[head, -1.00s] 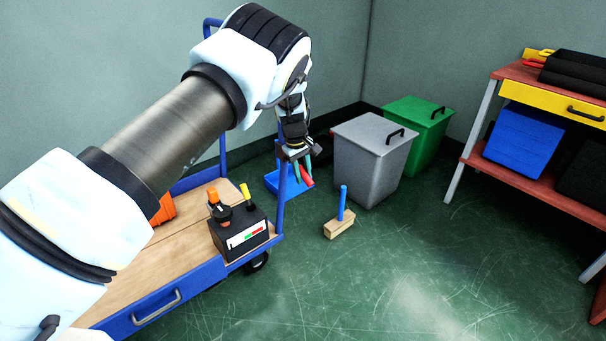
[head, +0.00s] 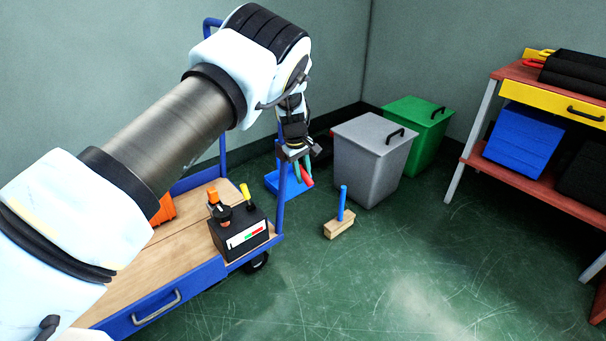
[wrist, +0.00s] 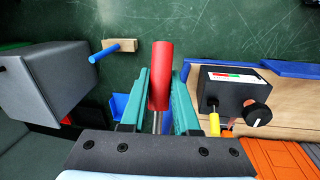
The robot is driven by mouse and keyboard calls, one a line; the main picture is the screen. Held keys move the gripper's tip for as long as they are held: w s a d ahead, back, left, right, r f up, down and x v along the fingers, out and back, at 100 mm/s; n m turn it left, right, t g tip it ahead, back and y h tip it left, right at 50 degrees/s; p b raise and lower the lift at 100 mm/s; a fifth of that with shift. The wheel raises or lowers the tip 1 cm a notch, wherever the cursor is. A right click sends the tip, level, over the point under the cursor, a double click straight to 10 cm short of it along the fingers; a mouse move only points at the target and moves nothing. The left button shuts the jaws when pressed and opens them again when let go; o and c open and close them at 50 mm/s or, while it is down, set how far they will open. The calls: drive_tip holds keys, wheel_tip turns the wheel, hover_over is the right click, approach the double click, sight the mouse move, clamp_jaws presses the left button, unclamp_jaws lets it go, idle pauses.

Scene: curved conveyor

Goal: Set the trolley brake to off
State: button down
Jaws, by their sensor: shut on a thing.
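The blue trolley (head: 205,273) with a wooden deck stands at the left. On its corner is a black box (head: 240,237) with a red, green and white strip, a yellow-tipped lever (head: 247,193) and a black knob with an orange top (head: 214,197). My gripper (head: 302,171) is beyond the box, near the trolley's blue post. Its teal fingers are shut on a red handle (wrist: 161,75) with a thin metal shaft. The handle also shows in the head view (head: 307,177). Where the shaft ends is hidden. The box shows right of the fingers in the wrist view (wrist: 233,92), apart from them.
A wooden block with a blue handle (head: 340,224) stands on the floor. A grey bin (head: 365,165) and a green bin (head: 420,125) stand behind. A red-topped bench (head: 510,75) is at the right. The front floor is clear.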

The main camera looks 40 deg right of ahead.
idle(0.4)
drive_tip(key=shift+r+g, duration=0.35)
drive_tip(key=shift+g, duration=0.15)
drive_tip(key=shift+s+r+g, duration=0.35)
drive_tip(key=shift+r+g, duration=0.2)
drive_tip(key=shift+g, duration=0.45)
drive_tip(key=c, duration=0.7)
unclamp_jaws()
drive_tip(key=shift+o, duration=0.2)
drive_tip(key=v, duration=1.1)
drive_tip(key=shift+p, duration=0.3)
drive_tip(key=shift+s+d+f, duration=0.1)
